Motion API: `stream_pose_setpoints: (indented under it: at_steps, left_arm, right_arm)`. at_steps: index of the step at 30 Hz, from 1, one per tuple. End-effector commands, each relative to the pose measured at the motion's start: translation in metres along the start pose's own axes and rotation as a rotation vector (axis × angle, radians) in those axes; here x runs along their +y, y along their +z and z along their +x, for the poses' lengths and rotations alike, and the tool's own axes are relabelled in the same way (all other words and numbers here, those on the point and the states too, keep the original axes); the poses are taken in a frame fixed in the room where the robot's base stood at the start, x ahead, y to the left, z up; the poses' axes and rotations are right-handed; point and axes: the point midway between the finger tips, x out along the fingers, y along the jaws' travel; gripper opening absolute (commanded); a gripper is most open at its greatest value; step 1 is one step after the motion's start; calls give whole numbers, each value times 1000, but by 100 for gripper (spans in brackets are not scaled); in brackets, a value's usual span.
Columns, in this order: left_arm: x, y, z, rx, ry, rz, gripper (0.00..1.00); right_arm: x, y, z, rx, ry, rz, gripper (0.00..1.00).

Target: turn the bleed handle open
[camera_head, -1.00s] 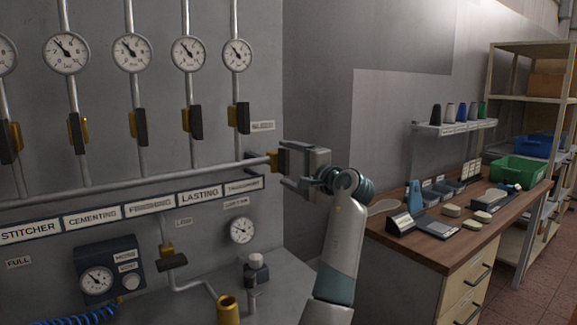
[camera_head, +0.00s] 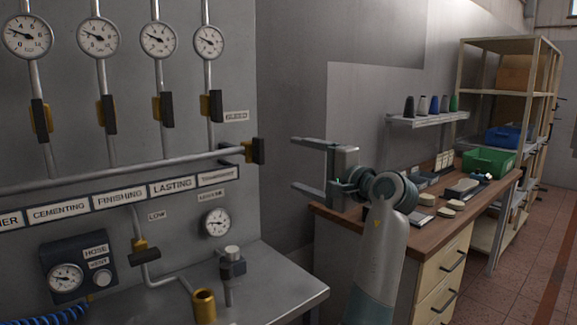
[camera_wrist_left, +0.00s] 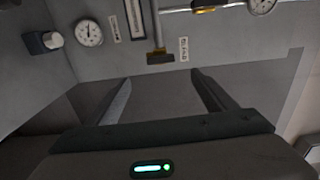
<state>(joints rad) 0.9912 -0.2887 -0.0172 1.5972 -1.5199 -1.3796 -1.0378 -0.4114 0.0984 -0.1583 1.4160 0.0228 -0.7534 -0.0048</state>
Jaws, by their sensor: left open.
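The bleed handle (camera_head: 261,150) is a dark bar on a brass valve at the right end of the horizontal pipe, below the BLEED label (camera_head: 236,116). It stands upright, crosswise to the pipe. In the left wrist view the handle (camera_wrist_left: 160,58) lies crosswise at the pipe's end, beside its label (camera_wrist_left: 183,48). My left gripper (camera_head: 294,164) is open and empty, right of the handle and apart from it, its fingers pointing towards the panel. In the wrist view the handle shows beyond the gap between the fingertips (camera_wrist_left: 160,76). My right gripper is not in view.
Several vertical pipes carry gauges (camera_head: 209,42) and dark-handled valves (camera_head: 211,106) above the horizontal pipe (camera_head: 110,174). A bench (camera_head: 290,289) with a small fitting (camera_head: 232,264) is below. A wooden-topped workbench (camera_head: 430,237) stands right, behind my arm. Free space lies between gripper and panel.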

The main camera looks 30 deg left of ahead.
Motion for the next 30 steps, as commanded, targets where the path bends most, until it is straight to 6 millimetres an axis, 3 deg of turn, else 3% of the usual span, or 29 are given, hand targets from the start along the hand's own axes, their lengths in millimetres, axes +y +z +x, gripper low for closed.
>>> stream_pose_setpoints:
  at_steps: [7,30]
  left_arm:
    - [0,0,-17,0,0,0,77]
    - [0,0,-18,0,0,0,77]
  right_arm:
    - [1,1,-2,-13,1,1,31]
    - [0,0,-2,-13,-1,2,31]
